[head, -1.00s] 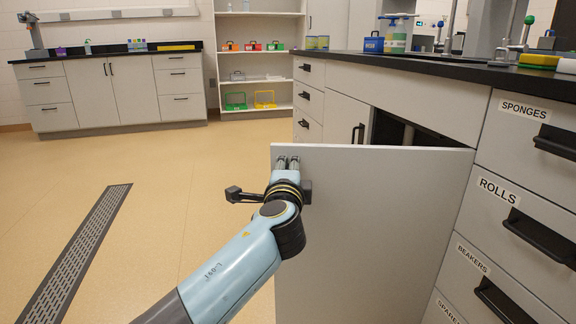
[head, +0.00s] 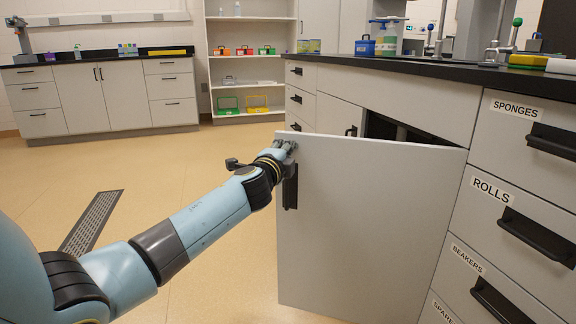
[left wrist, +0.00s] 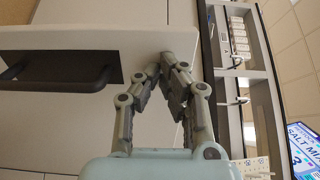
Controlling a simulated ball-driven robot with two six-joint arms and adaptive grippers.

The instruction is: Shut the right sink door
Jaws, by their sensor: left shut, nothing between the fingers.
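The right sink door (head: 375,220) is a plain grey panel standing ajar, with its free edge on the left and its far side at the cabinet on the right. Its black bar handle (head: 290,187) is near the free edge; it also shows in the left wrist view (left wrist: 62,72). My left gripper (head: 287,145) is shut and empty at the top of the door near the free edge, above the handle. In the left wrist view its fingertips (left wrist: 168,60) are together close to the door panel (left wrist: 110,38); contact is hard to tell. My right gripper is out of view.
A dark cabinet opening (head: 405,132) shows above the door. Labelled drawers (head: 510,190) stand to the right, under a black counter (head: 420,72) with bottles and taps. The floor (head: 225,200) to the left is open, with a drain grate (head: 92,220).

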